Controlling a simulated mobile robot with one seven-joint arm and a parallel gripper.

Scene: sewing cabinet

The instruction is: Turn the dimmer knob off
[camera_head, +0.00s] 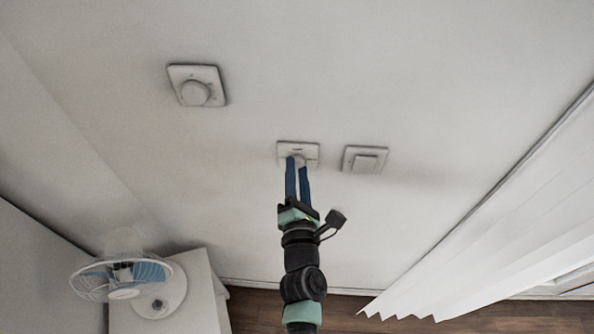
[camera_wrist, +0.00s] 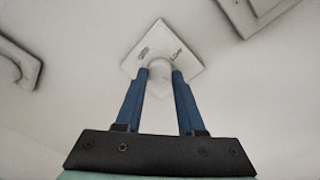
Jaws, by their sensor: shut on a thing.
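A white square wall plate (camera_head: 312,150) sits at the middle of the wall, with small dark markings on its face. In the wrist view this plate (camera_wrist: 159,42) appears turned like a diamond. A small round white knob (camera_wrist: 159,65) stands out from it. My gripper (camera_head: 297,161) has its two blue fingers on either side of this knob and is shut on it. The fingertips (camera_wrist: 160,75) partly cover the knob's sides. The knob's turn position is hard to read.
Another plate with a larger round knob (camera_head: 195,92) is up and to the left. A plate with a square switch (camera_head: 366,161) is close on the right. A fan (camera_head: 122,276) stands on a white cabinet (camera_head: 196,290) at lower left. Pleated blinds (camera_head: 480,255) hang at right.

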